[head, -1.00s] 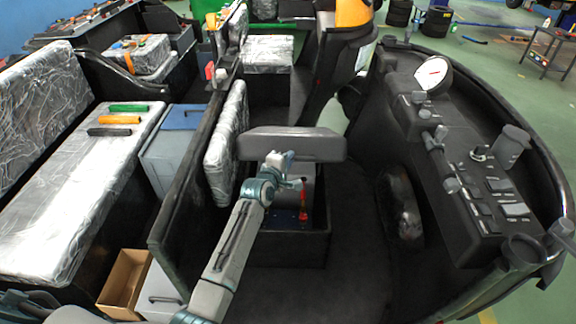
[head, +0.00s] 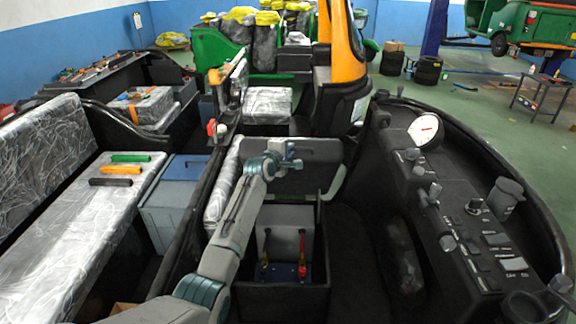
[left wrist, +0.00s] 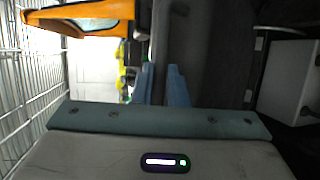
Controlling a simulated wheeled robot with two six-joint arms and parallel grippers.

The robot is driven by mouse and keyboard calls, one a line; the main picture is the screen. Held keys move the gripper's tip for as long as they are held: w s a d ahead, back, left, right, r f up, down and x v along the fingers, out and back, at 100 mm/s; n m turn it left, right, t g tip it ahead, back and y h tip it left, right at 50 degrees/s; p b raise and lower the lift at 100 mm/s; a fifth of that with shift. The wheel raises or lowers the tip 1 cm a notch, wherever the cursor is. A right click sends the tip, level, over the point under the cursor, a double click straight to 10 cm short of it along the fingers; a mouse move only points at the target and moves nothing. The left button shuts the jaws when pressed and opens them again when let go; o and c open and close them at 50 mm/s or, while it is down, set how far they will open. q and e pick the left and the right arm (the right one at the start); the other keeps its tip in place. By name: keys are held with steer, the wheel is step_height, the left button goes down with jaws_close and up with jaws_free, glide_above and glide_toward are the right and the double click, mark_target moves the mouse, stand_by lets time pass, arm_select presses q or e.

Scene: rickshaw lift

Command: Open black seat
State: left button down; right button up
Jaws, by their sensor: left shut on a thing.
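The black seat (head: 318,168) stands raised, nearly upright, behind the open box (head: 268,303) in the head view. My left gripper (head: 291,160) is at the seat's upper left edge, shut on it. In the left wrist view the gripper's blue fingers (left wrist: 160,86) close on the dark seat (left wrist: 207,45). The box below shows a grey battery-like block (head: 284,238) with red and dark fittings. My right gripper is not in view.
A dark partition with a silver-wrapped seat back (head: 224,182) stands close left of my arm. The control console (head: 468,225) with a gauge (head: 424,130) is at the right. Dark floor (head: 352,270) lies free between the box and console.

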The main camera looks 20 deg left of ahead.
arm_select(q)
steer(key=shift+w+a+r, duration=0.1)
steer(key=shift+w+r, duration=0.3)
steer(key=shift+w, duration=0.1)
steer(key=c, duration=1.5)
jaws_free()
steer(key=shift+s, duration=0.1)
steer(key=shift+o, duration=0.2)
steer(key=shift+r, duration=0.1)
steer(key=b+v, duration=0.2)
steer(key=v, duration=0.9)
steer(key=shift+c, duration=0.4)
